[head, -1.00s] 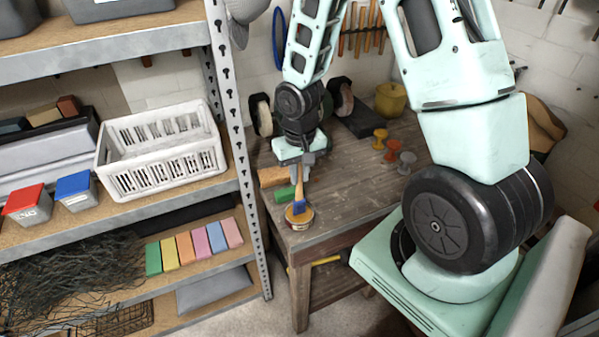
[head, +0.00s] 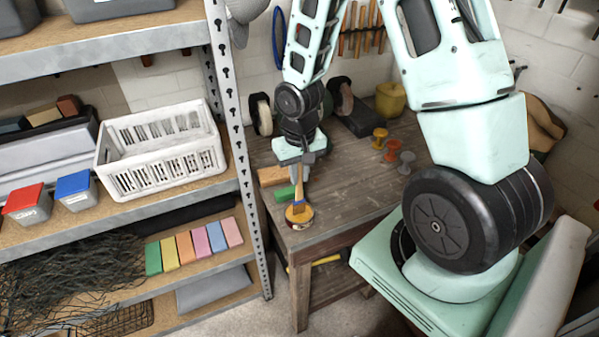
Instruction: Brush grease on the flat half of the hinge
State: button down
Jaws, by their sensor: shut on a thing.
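My gripper (head: 300,168) is over the near left corner of the wooden workbench (head: 345,195), pointing down. I cannot make out the hinge in this view.
A green block (head: 284,194) and a tan block (head: 271,176) lie just left of the brush. Orange, yellow and grey knob-like pieces (head: 391,152) and a yellow pot (head: 389,100) stand farther back. A metal shelf (head: 228,95) rises close on the left. The bench's front middle is clear.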

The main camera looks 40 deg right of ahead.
notch_tip(320, 180, up, 7)
jog(key=p, duration=0.6)
dwell(0.4)
jog(key=shift+s+f, duration=0.1)
jog(key=shift+s, duration=0.05)
dwell(0.4)
